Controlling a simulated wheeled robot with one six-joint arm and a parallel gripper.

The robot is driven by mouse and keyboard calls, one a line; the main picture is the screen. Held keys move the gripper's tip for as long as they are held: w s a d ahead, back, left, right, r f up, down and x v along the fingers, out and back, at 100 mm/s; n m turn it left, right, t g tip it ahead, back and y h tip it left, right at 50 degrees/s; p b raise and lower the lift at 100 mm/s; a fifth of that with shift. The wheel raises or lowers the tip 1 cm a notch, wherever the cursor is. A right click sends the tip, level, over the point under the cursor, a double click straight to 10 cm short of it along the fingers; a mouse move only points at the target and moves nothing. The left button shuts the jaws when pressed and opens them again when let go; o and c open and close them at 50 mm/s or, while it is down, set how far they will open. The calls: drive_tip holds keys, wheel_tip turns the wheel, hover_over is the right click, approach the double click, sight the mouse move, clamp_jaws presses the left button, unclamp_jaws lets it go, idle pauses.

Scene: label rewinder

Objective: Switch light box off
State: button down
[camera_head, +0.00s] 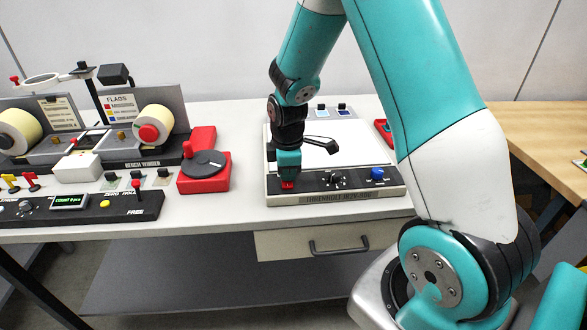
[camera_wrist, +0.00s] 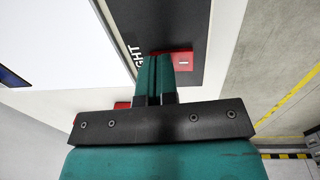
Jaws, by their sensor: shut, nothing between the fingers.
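The light box (camera_head: 350,155) is a low box with a white top, standing on the table at the centre right of the head view. Its dark front panel carries a red rocker switch (camera_head: 287,185) at the left, a black knob (camera_head: 336,180) and a blue button (camera_head: 377,174). My gripper (camera_head: 288,176) points down at the red switch, its fingers together and empty. In the wrist view the fingertips (camera_wrist: 157,62) overlap the red switch (camera_wrist: 183,62) and hide part of it. I cannot tell whether they touch it or which way it is tipped.
Left of the light box stands a red unit with a dark disc (camera_head: 205,163). Further left is the rewinder with its label rolls (camera_head: 155,125) and a front control panel (camera_head: 90,208). A drawer (camera_head: 330,240) sits below the table edge. Bare table lies between the red unit and the light box.

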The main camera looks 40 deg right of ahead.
sight(289, 184)
drive_tip(key=shift+d+f, duration=0.1)
drive_tip(key=shift+d, duration=0.1)
drive_tip(key=shift+s+a, duration=0.2)
drive_tip(key=shift+a, duration=0.15)
drive_tip(key=shift+s+a+r, duration=0.2)
drive_tip(key=shift+s+a, duration=0.1)
drive_tip(key=shift+s, duration=0.2)
wheel_tip(289, 184, up, 5)
drive_tip(key=p, duration=0.4)
drive_tip(key=shift+s+a+f, duration=0.1)
drive_tip(key=shift+s+f, duration=0.05)
drive_tip(key=shift+f, duration=0.05)
wheel_tip(289, 184, up, 9)
drive_tip(key=s+b, duration=0.1)
drive_tip(key=shift+a+r+b, duration=0.15)
drive_tip(key=shift+a+b, duration=0.15)
drive_tip(key=shift+b, duration=0.05)
